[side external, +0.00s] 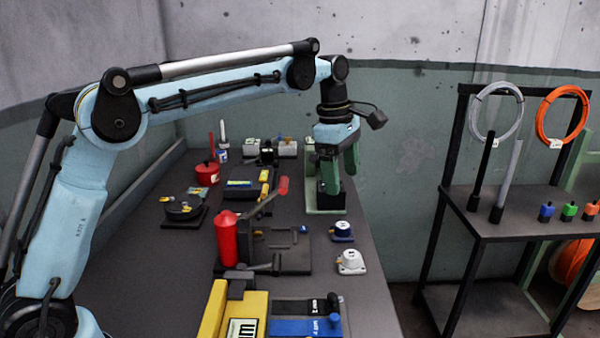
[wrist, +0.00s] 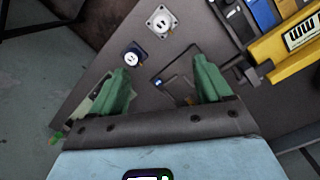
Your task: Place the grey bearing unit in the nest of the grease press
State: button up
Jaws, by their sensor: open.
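The grey bearing unit (side external: 351,262), a pale square-flanged housing, lies on the bench near its right edge. It also shows in the wrist view (wrist: 160,20) near the top, apart from my gripper. The grease press (side external: 284,250) has a dark base, a red cylinder and a red-tipped lever, left of the bearing unit. A square outline on its dark plate, perhaps the nest, shows between my fingers in the wrist view. My gripper (side external: 340,180) has green fingers, open and empty, above the far right of the bench. It also shows in the wrist view (wrist: 163,72).
A blue bearing unit (side external: 342,231) lies just beyond the grey one. A pale green fixture (side external: 325,210) stands below my gripper. A yellow device (side external: 213,308) and blue and black trays (side external: 305,327) lie in front. A shelf rack (side external: 520,212) stands at right.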

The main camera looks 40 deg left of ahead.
jog(key=w+f+n, duration=0.2)
send_near(352, 254)
jog(key=f, duration=0.2)
jog(key=w+f, duration=0.1)
jog(key=shift+a+f+g, duration=0.2)
jog(key=shift+a+g, duration=0.1)
jog(key=shift+d+f, duration=0.25)
jog(key=shift+f, duration=0.65)
jog(key=shift+d+f, duration=0.25)
jog(key=shift+f, duration=0.65)
jog(key=shift+d+f, duration=0.2)
jog(key=shift+f, duration=0.7)
grip_shut()
jog(key=shift+r, duration=0.1)
